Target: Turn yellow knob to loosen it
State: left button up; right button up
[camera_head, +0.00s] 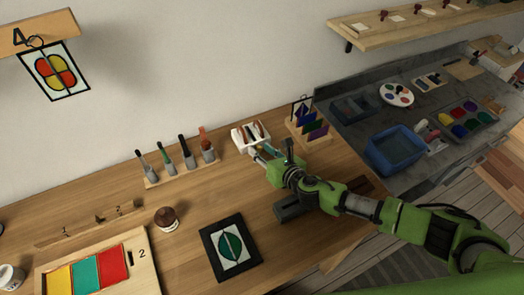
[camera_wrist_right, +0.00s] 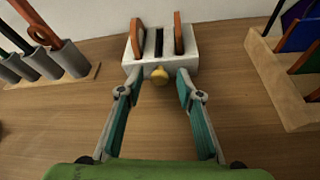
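The yellow knob (camera_wrist_right: 160,75) sticks out of the front face of a white block (camera_wrist_right: 192,57) in the right wrist view. The block has slots with two orange-brown pieces and a dark one standing in them. In the head view the white block (camera_head: 237,137) stands on the wooden table near the wall; the knob is hard to make out there. My right gripper (camera_wrist_right: 160,92) is open, its teal-padded fingers on either side of the knob, with gaps between fingers and knob. It also shows in the head view (camera_head: 259,154) at the block's front. My left gripper is not in view.
A rack of tools (camera_head: 182,176) stands left of the block, and a wooden holder with coloured pieces (camera_head: 301,133) stands right. A dark-framed leaf picture (camera_head: 231,247) and a brown-topped jar (camera_head: 167,218) lie nearer. Table between them is clear.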

grip_shut()
jog(key=shift+a+r+n+h+p, duration=0.1)
jog(key=shift+r+n+h+p, duration=0.25)
jog(key=shift+p, duration=0.7)
jog(key=shift+s+f+n+h+p, duration=0.1)
jog(key=shift+n+h+p, duration=0.25)
jog(key=shift+n+p, duration=0.35)
jog(key=shift+a+f+n+t+h+p, duration=0.15)
jog(key=shift+n+t+h+p, duration=0.35)
jog(key=shift+p, duration=0.4)
jog(key=shift+n+h+p, duration=0.3)
jog(key=shift+n+p, duration=0.15)
jog(key=shift+n, duration=0.3)
jog(key=shift+f, duration=0.1)
